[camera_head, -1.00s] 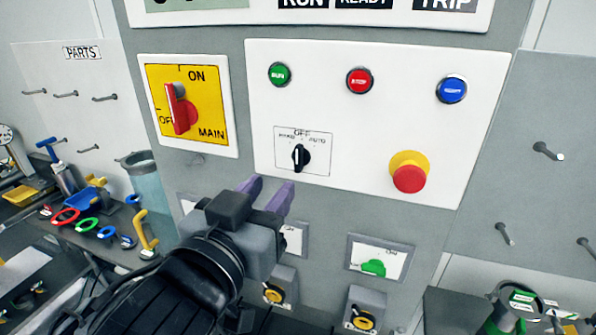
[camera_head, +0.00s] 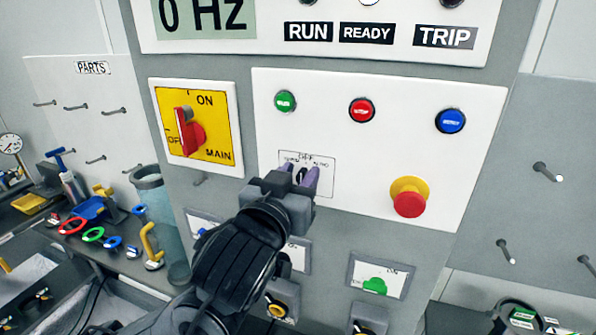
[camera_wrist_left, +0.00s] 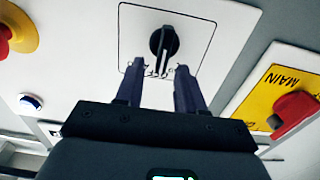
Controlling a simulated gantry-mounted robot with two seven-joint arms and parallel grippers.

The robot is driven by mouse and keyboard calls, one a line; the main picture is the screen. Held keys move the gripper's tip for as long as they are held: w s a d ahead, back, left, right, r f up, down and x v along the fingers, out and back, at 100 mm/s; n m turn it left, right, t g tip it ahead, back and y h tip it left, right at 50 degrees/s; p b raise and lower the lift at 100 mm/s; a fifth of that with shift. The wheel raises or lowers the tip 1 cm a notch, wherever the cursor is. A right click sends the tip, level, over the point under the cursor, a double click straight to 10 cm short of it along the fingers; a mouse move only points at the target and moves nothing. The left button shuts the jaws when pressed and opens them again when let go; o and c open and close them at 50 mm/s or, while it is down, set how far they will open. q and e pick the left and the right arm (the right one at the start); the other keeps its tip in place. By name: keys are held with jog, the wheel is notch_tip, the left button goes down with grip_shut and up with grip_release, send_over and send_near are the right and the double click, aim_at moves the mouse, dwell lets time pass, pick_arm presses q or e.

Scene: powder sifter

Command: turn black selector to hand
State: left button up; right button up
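The black selector (camera_head: 301,176) sits on a small white plate labelled HAND, OFF and AUTO, on the white control panel. The gripper partly hides the selector and labels in the head view. My right gripper is not in view.
The red MAIN switch (camera_head: 190,130) on its yellow plate is left of the selector. The red emergency stop (camera_head: 409,200) is to the right. Green (camera_head: 286,101), red (camera_head: 361,110) and blue (camera_head: 450,120) buttons are above.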

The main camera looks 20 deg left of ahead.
pick_arm(q)
jog(key=shift+w, duration=0.1)
jog(key=shift+c, duration=0.4)
grip_shut()
